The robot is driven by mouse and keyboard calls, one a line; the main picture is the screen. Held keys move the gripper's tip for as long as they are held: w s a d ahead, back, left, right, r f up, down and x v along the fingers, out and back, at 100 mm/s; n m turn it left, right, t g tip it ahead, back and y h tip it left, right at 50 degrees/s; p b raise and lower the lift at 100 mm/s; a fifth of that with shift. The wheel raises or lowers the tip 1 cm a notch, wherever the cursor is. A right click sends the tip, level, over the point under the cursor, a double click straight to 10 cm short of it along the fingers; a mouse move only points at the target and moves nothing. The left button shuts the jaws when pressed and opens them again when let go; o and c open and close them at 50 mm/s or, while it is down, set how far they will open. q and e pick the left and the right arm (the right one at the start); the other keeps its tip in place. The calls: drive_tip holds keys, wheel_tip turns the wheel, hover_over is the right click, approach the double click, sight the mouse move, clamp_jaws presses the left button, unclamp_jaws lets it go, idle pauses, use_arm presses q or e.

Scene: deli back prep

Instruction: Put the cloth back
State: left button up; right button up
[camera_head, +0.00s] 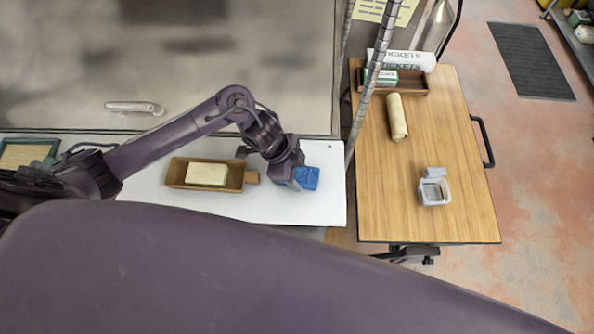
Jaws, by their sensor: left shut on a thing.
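A small blue cloth (309,177) shows at the right part of the white counter (325,208). My left gripper (297,179) comes down from the left arm and is shut on the cloth at its left side. The arm's wrist hides part of the cloth and the fingertips. I cannot tell whether the cloth touches the counter. My right gripper is not in view.
A wooden tray (241,178) with a pale block (207,174) sits left of the gripper. A metal post (366,92) rises between the counter and a wooden cart (440,215). The cart carries a yellowish roll (397,118), a grey container (434,192) and a box tray (415,83).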

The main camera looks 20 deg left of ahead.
use_arm(q)
drive_tip(key=o, duration=1)
drive_tip(key=shift+c, duration=0.2)
drive_tip(key=shift+r, duration=0.1)
drive_tip(key=shift+p+v, duration=2.5)
drive_tip(key=shift+p, duration=0.15)
drive_tip(key=shift+p+v, duration=0.45)
drive_tip(key=shift+v, duration=0.85)
drive_tip(key=shift+r, duration=0.1)
drive_tip(key=b+v, duration=0.1)
drive_tip(key=v, duration=0.6)
drive_tip(key=shift+a+r+b, duration=0.15)
drive_tip(key=shift+r+b, duration=0.2)
